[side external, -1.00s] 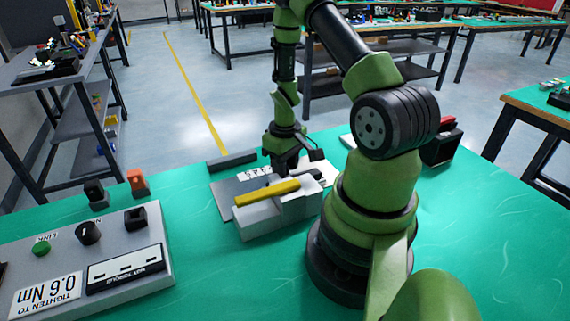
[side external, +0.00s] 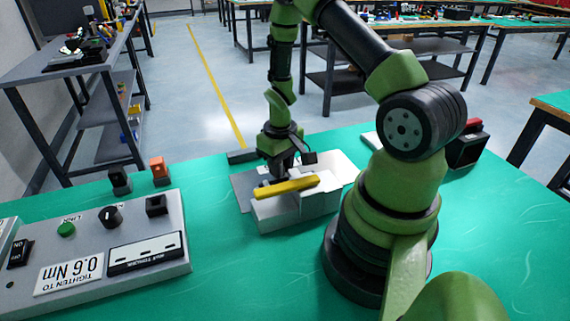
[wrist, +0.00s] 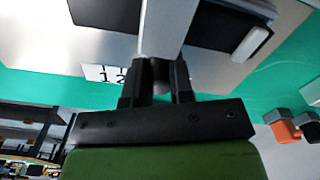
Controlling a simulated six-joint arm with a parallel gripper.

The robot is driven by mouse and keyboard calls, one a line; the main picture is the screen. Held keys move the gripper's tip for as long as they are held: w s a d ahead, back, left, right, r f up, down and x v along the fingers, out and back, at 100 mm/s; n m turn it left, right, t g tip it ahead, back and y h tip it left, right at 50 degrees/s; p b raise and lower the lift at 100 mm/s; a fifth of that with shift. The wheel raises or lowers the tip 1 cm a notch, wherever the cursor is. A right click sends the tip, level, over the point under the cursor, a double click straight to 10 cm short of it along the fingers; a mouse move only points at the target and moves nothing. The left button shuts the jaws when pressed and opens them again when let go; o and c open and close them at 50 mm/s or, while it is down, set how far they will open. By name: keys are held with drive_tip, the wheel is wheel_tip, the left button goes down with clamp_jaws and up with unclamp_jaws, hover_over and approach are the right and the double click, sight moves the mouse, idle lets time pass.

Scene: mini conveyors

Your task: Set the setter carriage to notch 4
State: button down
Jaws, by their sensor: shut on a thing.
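The setter (side external: 318,207) is a pale grey block on a thin grey plate, with a yellow bar (side external: 287,187) along its near side. My gripper (side external: 280,172) is over the setter's far left part, behind the yellow bar. In the wrist view my gripper (wrist: 157,85) points at the plate, shut on a small grey post (wrist: 160,70), seemingly the carriage's knob. A white notch scale (wrist: 102,73) beside the fingers shows 1 and 2; its other marks are hidden behind my gripper. I cannot read the carriage's notch.
A grey control panel (side external: 30,282) with a green button and black knob lies at the left. Black and orange blocks (side external: 160,170) stand behind it. A dark bar (side external: 241,156) lies beyond the setter. Green mat is clear between panel and setter.

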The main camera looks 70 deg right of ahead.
drive_tip(key=c, duration=1.3)
unclamp_jaws()
wheel_tip(320, 180, up, 10)
drive_tip(key=shift+r, duration=0.2)
drive_tip(key=s+a+r+t, duration=0.2)
drive_tip(key=s+a+r, duration=0.1)
drive_tip(key=a+r, duration=0.2)
drive_tip(key=s+a+r+t+y, duration=0.1)
drive_tip(key=s+a+r+t, duration=0.1)
drive_tip(key=a+r, duration=0.4)
drive_tip(key=s+a+r+t+y, duration=0.1)
drive_tip(key=s+a+r+t, duration=0.2)
drive_tip(key=r, duration=0.5)
drive_tip(key=shift+s+a+r+n, duration=0.2)
drive_tip(key=shift+s+a, duration=0.15)
drive_tip(key=shift+a, duration=0.3)
drive_tip(key=shift+s+a+r+n, duration=0.15)
drive_tip(key=shift+s+a, duration=0.2)
drive_tip(key=shift+a, duration=0.25)
